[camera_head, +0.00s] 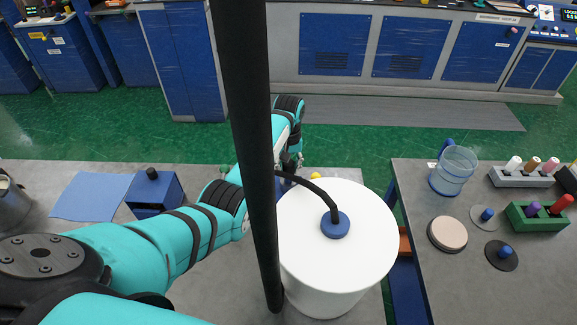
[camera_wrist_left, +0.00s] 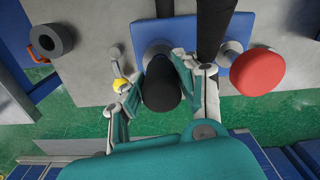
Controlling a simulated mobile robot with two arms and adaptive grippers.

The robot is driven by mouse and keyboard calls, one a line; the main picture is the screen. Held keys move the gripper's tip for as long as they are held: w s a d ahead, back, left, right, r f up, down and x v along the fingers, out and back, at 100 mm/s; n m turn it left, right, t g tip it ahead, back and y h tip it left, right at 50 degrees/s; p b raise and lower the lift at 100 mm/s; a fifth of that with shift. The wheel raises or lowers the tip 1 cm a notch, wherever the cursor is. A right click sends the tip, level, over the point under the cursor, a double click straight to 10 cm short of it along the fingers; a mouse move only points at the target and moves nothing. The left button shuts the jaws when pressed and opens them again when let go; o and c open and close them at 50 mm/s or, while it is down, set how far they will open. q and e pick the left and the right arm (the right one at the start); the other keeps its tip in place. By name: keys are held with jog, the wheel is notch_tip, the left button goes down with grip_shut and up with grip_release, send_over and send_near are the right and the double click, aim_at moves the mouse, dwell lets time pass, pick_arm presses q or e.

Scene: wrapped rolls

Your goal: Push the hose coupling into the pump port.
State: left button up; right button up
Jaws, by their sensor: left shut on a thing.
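My left gripper (camera_wrist_left: 158,88) is shut on a dark round hose coupling (camera_wrist_left: 161,84), seen end-on between the fingers in the left wrist view. Past it is a blue plate (camera_wrist_left: 190,32) with a pale metal ring (camera_wrist_left: 154,49), partly hidden by the coupling; I cannot tell if this ring is the pump port or whether the coupling touches it. In the head view my left gripper (camera_head: 290,160) is partly behind a dark upright pole. A black hose (camera_head: 308,184) runs from near it to a blue cap (camera_head: 335,224) on a white drum (camera_head: 370,245). My right gripper is not in view.
The dark pole (camera_head: 247,120) crosses the head view. A red round knob (camera_wrist_left: 258,72) sits right of the coupling, a yellow ball (camera_wrist_left: 121,85) left. A right-hand table (camera_head: 465,285) holds a clear jug (camera_head: 453,172), discs and racks. A blue box (camera_head: 155,190) stands left.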

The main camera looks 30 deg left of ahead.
pick_arm(q)
jog(key=shift+f, duration=0.6)
dwell(0.3)
jog(key=o, duration=1.1)
